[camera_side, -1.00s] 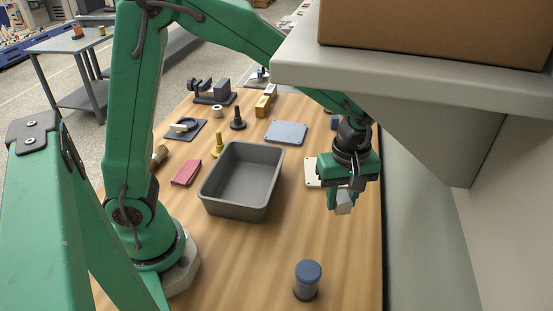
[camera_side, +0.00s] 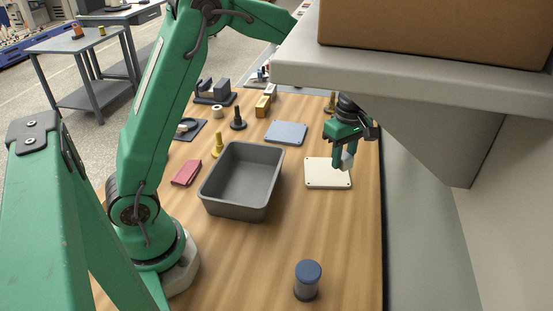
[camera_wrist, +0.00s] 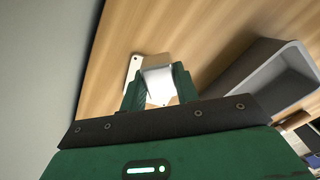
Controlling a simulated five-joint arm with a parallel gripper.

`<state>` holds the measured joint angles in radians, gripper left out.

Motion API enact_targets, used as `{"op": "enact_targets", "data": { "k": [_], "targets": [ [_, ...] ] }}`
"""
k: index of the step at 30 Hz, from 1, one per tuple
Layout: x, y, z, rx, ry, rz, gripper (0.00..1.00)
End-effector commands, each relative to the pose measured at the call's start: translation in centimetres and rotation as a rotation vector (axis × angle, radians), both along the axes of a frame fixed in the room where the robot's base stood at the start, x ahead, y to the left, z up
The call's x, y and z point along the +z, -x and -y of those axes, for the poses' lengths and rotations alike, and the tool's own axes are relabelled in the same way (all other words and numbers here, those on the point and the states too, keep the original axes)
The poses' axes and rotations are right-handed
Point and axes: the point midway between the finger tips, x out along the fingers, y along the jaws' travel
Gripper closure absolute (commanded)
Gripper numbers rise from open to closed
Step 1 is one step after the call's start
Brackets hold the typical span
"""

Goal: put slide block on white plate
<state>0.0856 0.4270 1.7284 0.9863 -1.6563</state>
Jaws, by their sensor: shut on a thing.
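The slide block, a light grey-white block (camera_side: 348,161), is held between the fingers of my gripper (camera_side: 343,157). It also shows in the wrist view (camera_wrist: 160,83) between the green fingers (camera_wrist: 158,90). The white plate (camera_side: 325,178), a flat cream square with small holes near its corners, lies on the table. In the side view the block overlaps the plate's far right edge and seems raised; the exact gap cannot be told. In the wrist view a strip of the plate (camera_wrist: 132,66) shows beside the block, and the rest is hidden.
A grey bin (camera_side: 212,195) stands left of the plate. A blue-grey plate (camera_side: 286,132) lies farther back. A dark-capped cylinder (camera_side: 307,280) stands at the front. A shelf (camera_side: 420,80) with a cardboard box (camera_side: 440,30) overhangs the right side. The wood in front of the plate is clear.

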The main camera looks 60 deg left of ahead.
Motion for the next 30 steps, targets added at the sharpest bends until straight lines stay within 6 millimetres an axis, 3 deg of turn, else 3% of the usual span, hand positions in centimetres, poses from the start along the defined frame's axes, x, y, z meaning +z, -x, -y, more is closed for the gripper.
{"op": "enact_targets", "data": {
  "k": [18, 30],
  "targets": [
    [-5.6, -3.8, -8.4, 0.003, 0.0, -0.001, 0.95],
    [-6.5, -4.4, -9.7, 0.0, 0.0, 0.001, 0.95]
  ]
}}
